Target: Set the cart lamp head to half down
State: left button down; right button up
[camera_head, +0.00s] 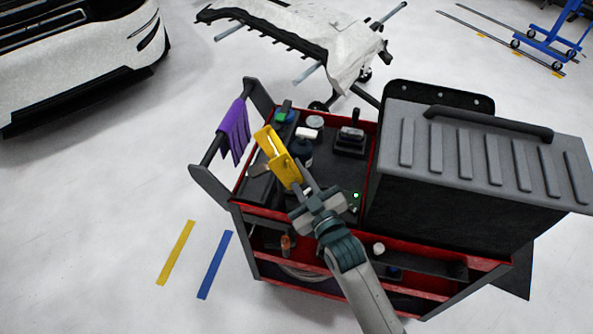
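A yellow two-part piece (284,170), which looks like the cart lamp, stands over the cart's top tray. Its upper part, seemingly the lamp head (268,140), tilts up and left from the lower part. My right gripper (303,181) comes in from the lower right, with its grey fingers right at the lower end of the yellow piece. Whether the fingers touch or grip it cannot be told, because the wrist and fingers overlap it. My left gripper is not in view.
The red and black cart (265,215) holds bottles and small tools in its top tray. A large grey ribbed box (465,190) fills its right side. A purple cloth (234,130) hangs on the left handle.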

grip_shut()
dwell(1.3)
